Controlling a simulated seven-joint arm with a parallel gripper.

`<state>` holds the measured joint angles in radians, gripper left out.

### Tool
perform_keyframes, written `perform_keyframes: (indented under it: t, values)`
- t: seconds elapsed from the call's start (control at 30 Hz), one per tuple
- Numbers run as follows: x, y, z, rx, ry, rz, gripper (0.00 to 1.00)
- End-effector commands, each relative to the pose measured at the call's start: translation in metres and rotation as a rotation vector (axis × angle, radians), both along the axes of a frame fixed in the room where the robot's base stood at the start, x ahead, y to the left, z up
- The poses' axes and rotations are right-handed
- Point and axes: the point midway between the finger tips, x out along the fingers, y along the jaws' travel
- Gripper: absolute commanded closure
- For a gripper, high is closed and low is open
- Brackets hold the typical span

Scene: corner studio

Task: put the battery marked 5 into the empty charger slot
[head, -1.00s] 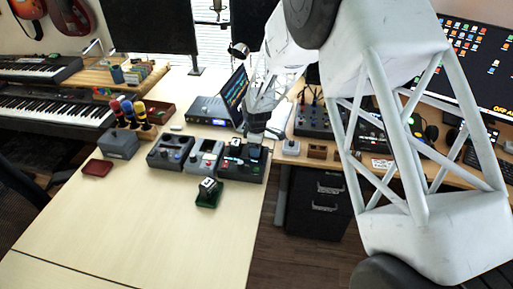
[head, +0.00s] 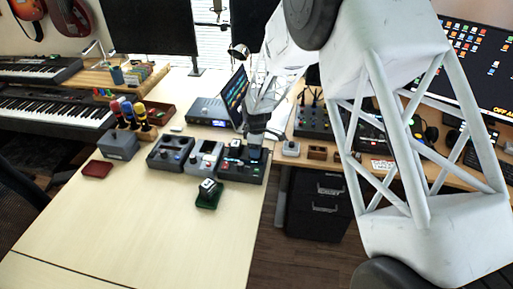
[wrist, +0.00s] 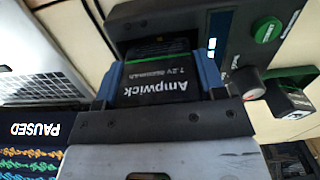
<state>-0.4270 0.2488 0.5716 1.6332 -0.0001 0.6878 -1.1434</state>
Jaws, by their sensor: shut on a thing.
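My gripper (wrist: 158,82) is shut on a black battery (wrist: 165,75) with white "Ampwick 7.2V" print. The blue fingers sit on either side of it. Its number mark does not show. In the head view, my gripper (head: 255,148) is over the right part of the dark charger (head: 226,173). In the wrist view the charger (wrist: 235,50), with a green round button, lies just beyond the held battery. The slot under the battery is hidden, so I cannot tell how far in it sits. Another dark block with a white label (head: 208,186) rests on a green stand (head: 207,202).
A laptop (head: 236,98) is behind. A dark red tray (head: 97,169) lies at left. The front of the table is clear.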

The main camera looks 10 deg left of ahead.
Motion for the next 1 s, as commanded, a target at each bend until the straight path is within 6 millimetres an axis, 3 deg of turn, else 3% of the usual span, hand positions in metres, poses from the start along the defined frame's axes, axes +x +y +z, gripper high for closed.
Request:
perform_keyframes:
  t: [1.0]
  values:
    - [0.000, 0.000, -0.015, 0.000, 0.001, 0.000, 0.74]
